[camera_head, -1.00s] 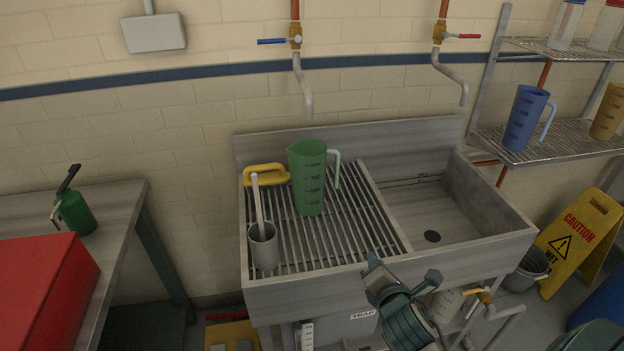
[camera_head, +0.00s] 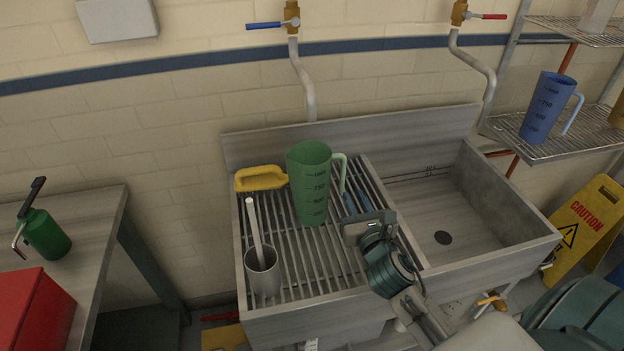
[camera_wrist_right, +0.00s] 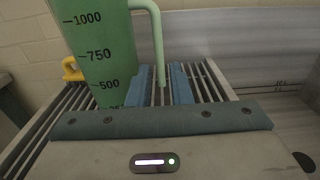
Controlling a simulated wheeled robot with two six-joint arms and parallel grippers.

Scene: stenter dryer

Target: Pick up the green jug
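The green jug (camera_head: 312,185) stands upright on the slatted drainboard (camera_head: 322,262) of the sink, its handle (camera_head: 343,170) pointing right. In the right wrist view the jug (camera_wrist_right: 100,50) fills the upper left, and its handle (camera_wrist_right: 158,35) hangs down in the middle. My right gripper (camera_head: 357,202) is just right of the jug, below the handle in the head view. Its two blue fingers (camera_wrist_right: 160,85) are apart, with the handle's lower end showing between them. I cannot tell whether they touch it. The jug's base is partly hidden in the wrist view. My left gripper is not in view.
A grey cup (camera_head: 262,272) with a stick stands on the drainboard in front of the jug. A yellow-handled item (camera_head: 260,178) lies behind left. The sink basin (camera_head: 440,215) at right is empty. A blue jug (camera_head: 549,108) stands on the rack.

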